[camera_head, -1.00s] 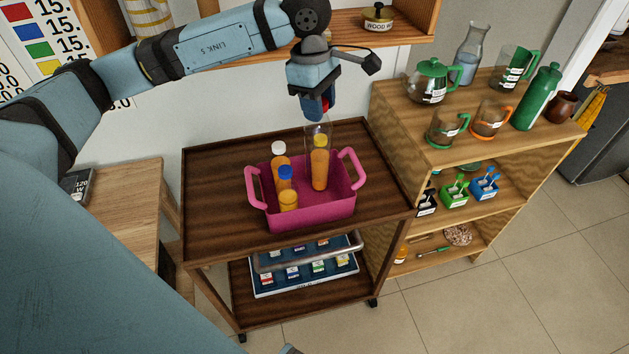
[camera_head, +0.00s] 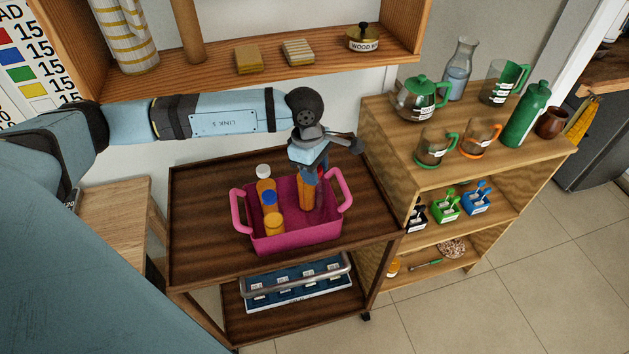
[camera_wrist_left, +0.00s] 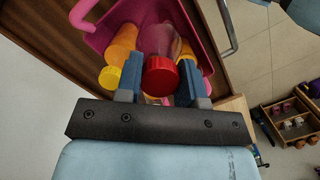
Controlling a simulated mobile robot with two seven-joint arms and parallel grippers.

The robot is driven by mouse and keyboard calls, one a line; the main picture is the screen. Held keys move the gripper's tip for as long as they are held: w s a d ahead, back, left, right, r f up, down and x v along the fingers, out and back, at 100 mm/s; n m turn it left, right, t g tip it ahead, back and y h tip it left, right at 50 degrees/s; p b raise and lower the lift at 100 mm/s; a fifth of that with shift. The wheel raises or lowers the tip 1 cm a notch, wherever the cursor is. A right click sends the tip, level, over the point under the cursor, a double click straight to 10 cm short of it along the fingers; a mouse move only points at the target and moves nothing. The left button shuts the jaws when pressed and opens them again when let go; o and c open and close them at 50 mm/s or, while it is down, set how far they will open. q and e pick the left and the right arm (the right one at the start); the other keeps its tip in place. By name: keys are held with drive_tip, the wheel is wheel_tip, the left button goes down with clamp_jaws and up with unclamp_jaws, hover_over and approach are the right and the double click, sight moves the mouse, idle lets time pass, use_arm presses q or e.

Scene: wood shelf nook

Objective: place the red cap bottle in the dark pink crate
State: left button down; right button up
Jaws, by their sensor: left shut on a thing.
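The dark pink crate (camera_head: 305,234) stands on the dark wood cart top, with a handle at each end. My left gripper (camera_head: 312,176) is over the right part of the crate, pointing down into it. In the left wrist view, the red cap bottle (camera_wrist_left: 160,76) sits between the blue fingers of the left gripper (camera_wrist_left: 163,68), which is shut on it. In the head view its cap is hidden by the gripper. An orange bottle body (camera_head: 306,196) shows beneath the gripper; I cannot tell whether it is the held one. My right gripper is not in view.
A white-capped bottle (camera_head: 264,172), a blue-capped bottle (camera_head: 269,199) and another orange bottle (camera_head: 274,224) fill the crate's left part. A yellow cap (camera_wrist_left: 109,78) shows beside the held bottle. A wall shelf (camera_head: 240,72) hangs behind my arm. A shelf unit (camera_head: 385,130) with teapots stands right.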

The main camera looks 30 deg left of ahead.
sight(315, 196)
use_arm(q)
wheel_tip(315, 196, down, 2)
wheel_tip(315, 196, down, 4)
drive_tip(key=shift+r+p, duration=0.2)
drive_tip(key=shift+p, duration=0.25)
drive_tip(key=shift+f, duration=0.15)
drive_tip(key=c, duration=0.7)
unclamp_jaws()
drive_tip(key=shift+c, duration=0.2)
